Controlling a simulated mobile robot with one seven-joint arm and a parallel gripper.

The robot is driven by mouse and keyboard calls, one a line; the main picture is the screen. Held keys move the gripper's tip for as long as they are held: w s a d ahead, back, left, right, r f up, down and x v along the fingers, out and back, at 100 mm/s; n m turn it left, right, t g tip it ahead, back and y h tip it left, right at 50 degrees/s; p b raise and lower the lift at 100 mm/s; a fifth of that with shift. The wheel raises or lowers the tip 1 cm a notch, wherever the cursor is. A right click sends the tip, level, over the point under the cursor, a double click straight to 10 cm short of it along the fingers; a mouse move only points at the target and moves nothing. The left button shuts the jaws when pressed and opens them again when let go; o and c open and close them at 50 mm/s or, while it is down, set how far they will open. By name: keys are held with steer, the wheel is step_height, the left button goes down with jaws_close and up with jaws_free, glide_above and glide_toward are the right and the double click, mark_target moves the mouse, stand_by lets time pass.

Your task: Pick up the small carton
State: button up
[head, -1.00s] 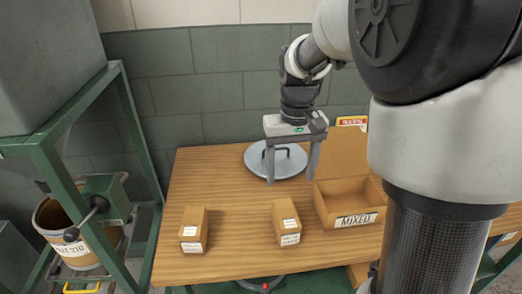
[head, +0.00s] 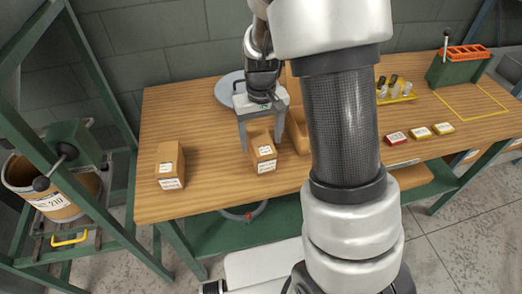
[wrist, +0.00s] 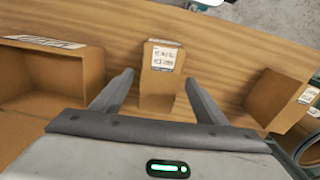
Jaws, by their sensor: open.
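A small brown carton (head: 265,153) with white labels stands near the table's front edge. In the wrist view the carton (wrist: 158,90) lies between the two fingers. My gripper (head: 262,146) is open and points down just at and behind this carton; its fingers (wrist: 159,78) are spread on either side, with gaps visible. A second, similar brown carton (head: 170,168) stands farther left on the table; it also shows at the right in the wrist view (wrist: 282,98).
The open cardboard box (wrist: 45,80) is close beside the carton; my arm mostly hides it in the head view. A round grey lid (head: 229,88) lies behind the gripper. The wooden table (head: 212,135) is bare between the cartons.

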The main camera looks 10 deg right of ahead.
step_height(320, 180, down, 2)
steer(key=shift+f, duration=0.2)
steer(key=shift+w+r, duration=0.1)
steer(key=c, duration=1.6)
